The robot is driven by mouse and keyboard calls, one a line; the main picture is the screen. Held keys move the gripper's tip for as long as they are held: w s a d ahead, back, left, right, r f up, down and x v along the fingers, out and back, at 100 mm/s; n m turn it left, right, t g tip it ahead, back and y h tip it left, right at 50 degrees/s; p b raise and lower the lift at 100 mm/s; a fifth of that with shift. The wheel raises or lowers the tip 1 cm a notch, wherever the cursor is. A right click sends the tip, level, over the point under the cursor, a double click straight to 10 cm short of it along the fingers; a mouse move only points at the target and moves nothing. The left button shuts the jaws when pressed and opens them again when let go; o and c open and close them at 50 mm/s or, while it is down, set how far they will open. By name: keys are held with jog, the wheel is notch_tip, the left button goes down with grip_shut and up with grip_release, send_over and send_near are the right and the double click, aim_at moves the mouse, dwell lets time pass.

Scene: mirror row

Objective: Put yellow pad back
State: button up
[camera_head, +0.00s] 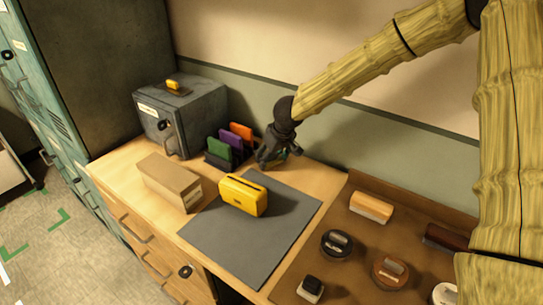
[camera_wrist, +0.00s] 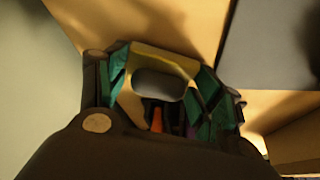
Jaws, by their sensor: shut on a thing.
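My gripper (camera_head: 274,158) is low over the wooden counter, just right of a dark rack (camera_head: 217,160). The rack holds a green pad (camera_head: 219,149), a purple pad (camera_head: 231,140) and an orange pad (camera_head: 241,131), all upright. In the wrist view my gripper (camera_wrist: 160,95) is shut on the yellow pad (camera_wrist: 172,60), a pale yellow piece spanning between the teal-lined fingers. The orange and purple pads show just beyond it. My fingers mostly hide the yellow pad in the head view. I cannot tell whether it touches the rack or counter.
A yellow case (camera_head: 243,195) stands on a grey mat (camera_head: 240,245). A cardboard box (camera_head: 170,182) is left of it. A grey safe (camera_head: 182,112) with a small yellow item (camera_head: 174,85) on top stands behind. A brown tray (camera_head: 340,275) with several items is at right.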

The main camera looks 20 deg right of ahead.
jog(key=o, duration=1.2)
jog(key=v, duration=1.2)
jog(key=shift+s+r, duration=0.1)
